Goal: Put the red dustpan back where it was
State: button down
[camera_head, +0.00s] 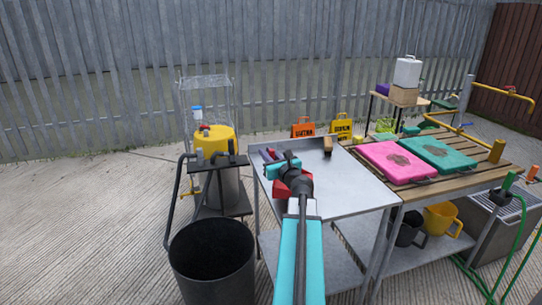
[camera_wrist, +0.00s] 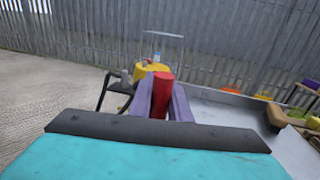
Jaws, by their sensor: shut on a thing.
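The red dustpan shows in the wrist view only as a red upright part (camera_wrist: 161,92) between the two purple-grey fingers of my gripper (camera_wrist: 160,105). The fingers are shut on it. The rest of the dustpan is hidden in that view. In the head view my gripper (camera_head: 269,155) is over the far left corner of the grey metal table (camera_head: 345,188). A little red shows at the fingers there. More red shows beside my wrist, but I cannot tell whether it is dustpan or arm. I cannot tell whether the dustpan touches the table.
A brown block-like thing (camera_head: 328,146) sits at the table's back edge. Much of the tabletop is bare. A black bin (camera_head: 212,262) and a yellow-topped container (camera_head: 214,140) stand left. A slatted table with pink (camera_head: 396,162) and green (camera_head: 440,153) cases adjoins on the right.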

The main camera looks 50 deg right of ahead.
jog(key=shift+w+d+f, duration=0.1)
jog(key=shift+w+d, duration=0.3)
jog(key=shift+d, duration=0.35)
jog(key=shift+w+d+f, duration=0.1)
jog(key=shift+w+d, duration=0.35)
jog(key=shift+d, duration=0.35)
jog(key=shift+w+d, duration=0.4)
jog(key=shift+d, duration=0.45)
jog(key=shift+w+d+f, duration=0.15)
jog(key=shift+f, duration=0.8)
jog(key=shift+w+d+f, duration=0.1)
jog(key=shift+f, duration=0.8)
jog(key=shift+b, duration=0.35)
jog(key=c, duration=1.7)
grip_release()
jog(key=shift+f, duration=0.1)
jog(key=shift+o, duration=0.2)
jog(key=shift+v, duration=6.05)
